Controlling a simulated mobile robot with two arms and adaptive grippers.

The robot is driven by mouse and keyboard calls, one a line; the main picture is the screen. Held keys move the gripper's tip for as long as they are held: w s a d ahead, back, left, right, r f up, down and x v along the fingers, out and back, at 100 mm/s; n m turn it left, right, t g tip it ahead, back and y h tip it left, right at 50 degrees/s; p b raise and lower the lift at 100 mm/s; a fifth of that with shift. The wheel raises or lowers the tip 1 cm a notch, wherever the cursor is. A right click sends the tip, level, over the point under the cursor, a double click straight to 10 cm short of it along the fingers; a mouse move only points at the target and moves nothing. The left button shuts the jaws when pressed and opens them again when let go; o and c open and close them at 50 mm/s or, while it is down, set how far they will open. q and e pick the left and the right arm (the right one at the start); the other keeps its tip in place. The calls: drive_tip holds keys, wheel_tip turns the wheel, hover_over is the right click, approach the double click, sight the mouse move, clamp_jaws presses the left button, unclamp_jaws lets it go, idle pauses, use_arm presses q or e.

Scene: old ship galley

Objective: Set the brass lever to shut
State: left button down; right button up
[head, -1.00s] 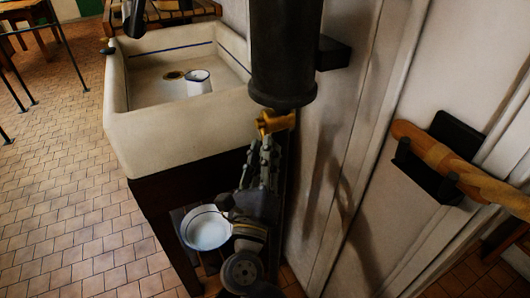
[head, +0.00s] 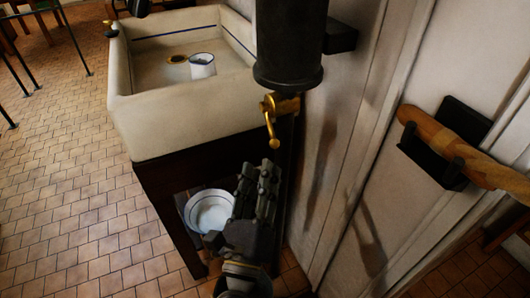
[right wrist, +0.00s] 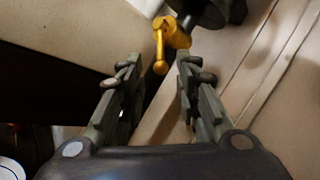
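The brass lever (head: 270,128) is on a brass tap (head: 284,105) under a dark cylinder (head: 288,50). It points downward, slightly tilted, with a round knob at its lower end. In the right wrist view the lever (right wrist: 159,48) shows ahead of the fingers, its knob near the gap between the tips. My right gripper (head: 257,172) is below the lever in the head view, apart from it. In the right wrist view the gripper (right wrist: 157,72) has its two fingers spread with nothing between them. My left gripper is not in view.
A stone sink (head: 185,125) with a white mug (head: 202,66) stands left of the tap. A white basin (head: 210,212) sits on a low shelf beneath. The wall is close on the right, with a wooden pole (head: 462,150) in a black bracket. Tiled floor is open at left.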

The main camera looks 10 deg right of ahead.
drive_tip(key=shift+v, duration=1.55)
